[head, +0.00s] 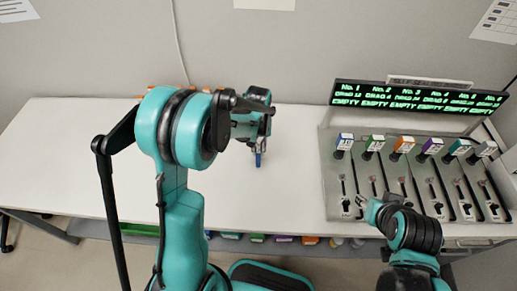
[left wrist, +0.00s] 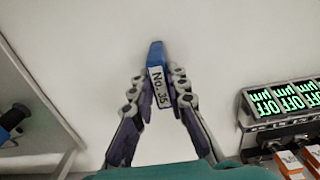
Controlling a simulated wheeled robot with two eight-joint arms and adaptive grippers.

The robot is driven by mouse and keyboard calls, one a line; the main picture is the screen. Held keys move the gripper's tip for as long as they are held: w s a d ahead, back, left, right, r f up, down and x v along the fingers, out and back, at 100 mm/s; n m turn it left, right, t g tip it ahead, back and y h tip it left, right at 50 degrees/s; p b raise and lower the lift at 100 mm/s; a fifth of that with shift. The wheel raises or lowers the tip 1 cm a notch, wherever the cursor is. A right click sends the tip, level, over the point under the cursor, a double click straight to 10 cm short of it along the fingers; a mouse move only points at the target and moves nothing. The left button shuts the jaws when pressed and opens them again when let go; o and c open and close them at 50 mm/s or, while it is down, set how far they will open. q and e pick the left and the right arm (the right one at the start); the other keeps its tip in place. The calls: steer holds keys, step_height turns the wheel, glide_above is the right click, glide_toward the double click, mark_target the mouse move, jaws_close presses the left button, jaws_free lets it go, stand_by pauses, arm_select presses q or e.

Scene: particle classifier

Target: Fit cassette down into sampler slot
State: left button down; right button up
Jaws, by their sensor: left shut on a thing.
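The blue cassette (left wrist: 156,72) has a white label reading "No. 35". It is between the fingertips of my left gripper (left wrist: 160,85), which is shut on it. In the head view the cassette (head: 258,159) points down over the white table, left of the sampler. My left gripper (head: 256,138) is partly hidden by its own arm. The sampler (head: 333,205) is a grey sloped panel with several lanes and coloured, labelled blocks along its top. My right gripper (head: 364,206) is near the panel's lower left corner; its fingers are too small to read.
A display (head: 420,98) with green text, including "EMPTY", stands behind the sampler. The white table (head: 290,160) is clear between the cassette and the sampler. Orange items partly show behind my left arm. Coloured items (head: 283,239) sit below the table's front edge.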

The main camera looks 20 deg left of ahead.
arm_select(q)
steer(key=c, duration=1.9)
jaws_free()
steer(key=shift+f, duration=0.2)
steer(key=o, duration=0.4)
steer(key=shift+r, duration=0.2)
